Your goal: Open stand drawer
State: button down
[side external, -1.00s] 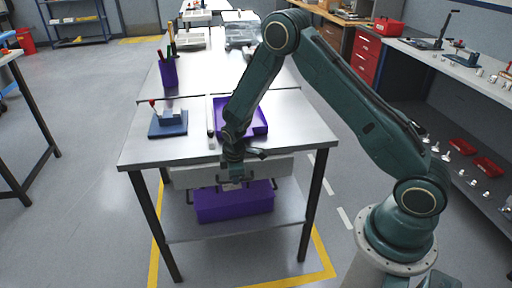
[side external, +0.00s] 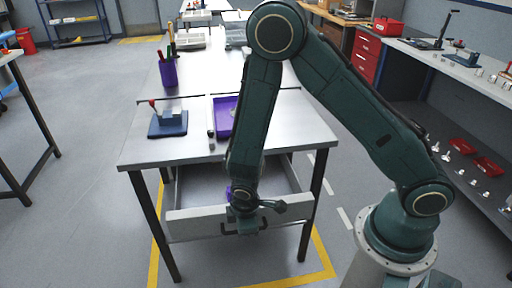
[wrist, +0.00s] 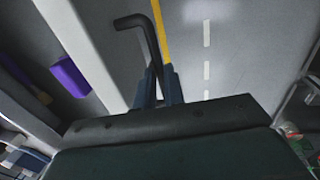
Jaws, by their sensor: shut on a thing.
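The stand drawer (side external: 190,222) is pulled out from under the metal tabletop, its pale front panel facing the camera and its inside visible in the side view. My gripper (side external: 243,222) is at the middle of that front, shut on the dark drawer handle (side external: 256,229). In the wrist view, my gripper's fingers (wrist: 157,88) close on the bent black handle (wrist: 148,40), beside the drawer's pale front (wrist: 85,45). My wrist and forearm hide part of the drawer's inside.
On the stand's top are a blue fixture (side external: 168,124), a purple pen cup (side external: 168,72) and a purple tray (side external: 222,117). A purple object (wrist: 80,80) shows at left in the wrist view. A bench (side external: 470,90) stands at right. Floor in front is clear.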

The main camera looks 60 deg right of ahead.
jog(key=shift+s+a, duration=0.5)
jog(key=shift+s, duration=0.05)
jog(key=c, duration=1.5)
grip_release()
jog(key=shift+w, duration=0.1)
jog(key=shift+r, duration=0.2)
notch_tip(320, 180, up, 13)
jog(key=s+a, duration=0.2)
jog(key=shift+r, duration=0.1)
jog(key=shift+d, duration=0.1)
